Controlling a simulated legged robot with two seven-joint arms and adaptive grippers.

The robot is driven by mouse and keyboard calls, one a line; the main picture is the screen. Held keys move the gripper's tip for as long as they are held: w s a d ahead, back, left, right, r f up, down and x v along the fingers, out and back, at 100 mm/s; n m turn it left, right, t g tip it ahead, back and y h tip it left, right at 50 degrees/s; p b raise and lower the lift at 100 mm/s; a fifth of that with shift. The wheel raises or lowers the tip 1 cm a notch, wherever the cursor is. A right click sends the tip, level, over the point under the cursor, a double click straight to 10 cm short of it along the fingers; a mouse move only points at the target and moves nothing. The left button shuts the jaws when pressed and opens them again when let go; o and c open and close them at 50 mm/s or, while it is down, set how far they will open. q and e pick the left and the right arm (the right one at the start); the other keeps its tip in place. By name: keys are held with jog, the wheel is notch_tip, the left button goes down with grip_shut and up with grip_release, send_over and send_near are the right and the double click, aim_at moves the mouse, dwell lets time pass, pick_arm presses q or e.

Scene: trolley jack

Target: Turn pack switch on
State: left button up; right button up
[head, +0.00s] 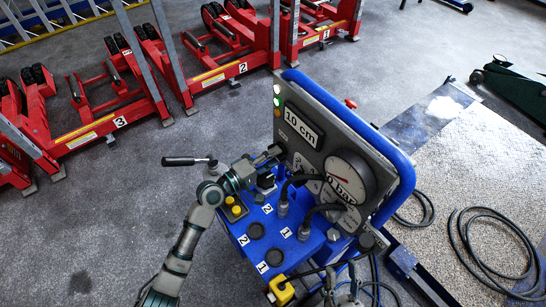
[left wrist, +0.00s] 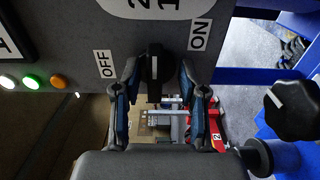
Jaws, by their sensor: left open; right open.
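The pack switch is a black rotary knob (left wrist: 154,68) with a white line, on the grey panel (left wrist: 75,40) in the left wrist view. The OFF label (left wrist: 105,63) is left of it and the ON label (left wrist: 199,35) is to its right. My left gripper (left wrist: 160,100) is open, with one finger on each side of the knob; I cannot tell whether they touch it. In the head view my left gripper (head: 270,157) is at the panel's left side and hides the knob. My right gripper (head: 343,292) is partly seen at the bottom edge, away from the switch.
The blue cart (head: 245,228) carries a gauge (head: 350,178), a "10 cm" display (head: 303,128), yellow buttons (head: 234,206) and cables. A lever with a black handle (head: 185,161) sticks out left. Red lifts (head: 110,115) stand behind. Another black knob (left wrist: 292,108) is at right.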

pick_arm(q)
jog(key=v, duration=1.2)
jog(key=shift+w+f, duration=0.1)
jog(key=shift+f, duration=0.05)
